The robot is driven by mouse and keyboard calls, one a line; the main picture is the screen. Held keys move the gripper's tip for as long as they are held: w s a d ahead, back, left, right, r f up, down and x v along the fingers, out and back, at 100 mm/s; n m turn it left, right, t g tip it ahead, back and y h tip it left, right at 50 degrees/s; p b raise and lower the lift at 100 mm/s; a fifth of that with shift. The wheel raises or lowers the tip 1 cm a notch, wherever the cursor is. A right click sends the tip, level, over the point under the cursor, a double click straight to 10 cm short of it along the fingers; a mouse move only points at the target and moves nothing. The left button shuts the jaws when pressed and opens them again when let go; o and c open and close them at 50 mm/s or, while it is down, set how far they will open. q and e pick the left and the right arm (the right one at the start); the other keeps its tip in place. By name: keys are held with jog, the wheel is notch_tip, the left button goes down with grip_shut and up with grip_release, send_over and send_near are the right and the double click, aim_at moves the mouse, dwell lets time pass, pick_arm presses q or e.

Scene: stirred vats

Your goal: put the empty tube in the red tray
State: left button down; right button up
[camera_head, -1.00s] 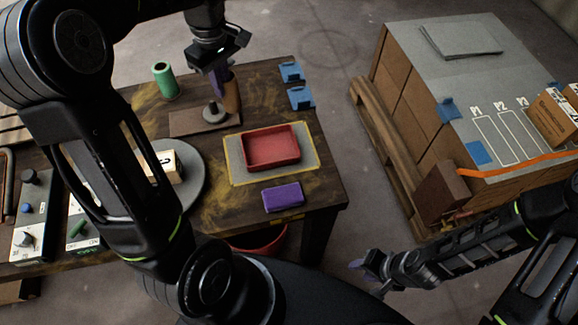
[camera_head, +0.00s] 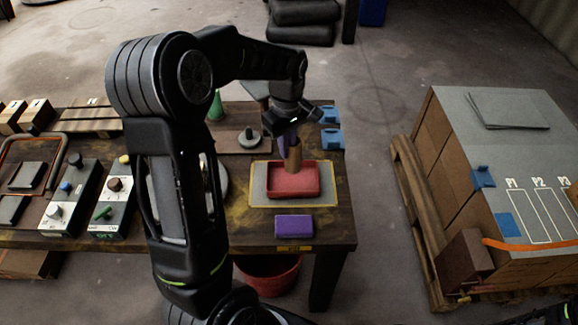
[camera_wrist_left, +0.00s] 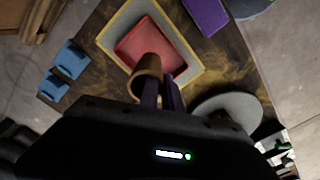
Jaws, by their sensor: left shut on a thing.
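The brown tube (camera_head: 294,157) is held upright or nearly so over the red tray (camera_head: 292,190), at the tray's back part. My left gripper (camera_head: 285,143) has its purple fingers shut on the tube. In the left wrist view the tube (camera_wrist_left: 147,80) overlaps the near edge of the red tray (camera_wrist_left: 178,45); I cannot tell whether its lower end touches the tray floor. The tray looks otherwise empty and sits on a grey mat with a yellow border (camera_head: 258,191). My right gripper is out of the head view.
A purple block (camera_head: 294,226) lies in front of the mat. Blue holders (camera_head: 332,138) sit at the table's right edge. Behind is a brown board with a grey peg (camera_head: 249,137), and a green cone (camera_head: 216,107). Control boxes (camera_head: 70,200) stand at left.

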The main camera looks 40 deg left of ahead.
aim_at(287, 171)
pick_arm(q)
jog(key=shift+f, duration=1.15)
jog(key=shift+f, duration=1.85)
jog(key=shift+f, duration=0.2)
jog(key=c, duration=1.5)
grip_release()
jog(key=shift+c, duration=0.2)
jog(key=shift+r, duration=0.15)
notch_tip(287, 171, up, 12)
jog(key=shift+r, duration=0.1)
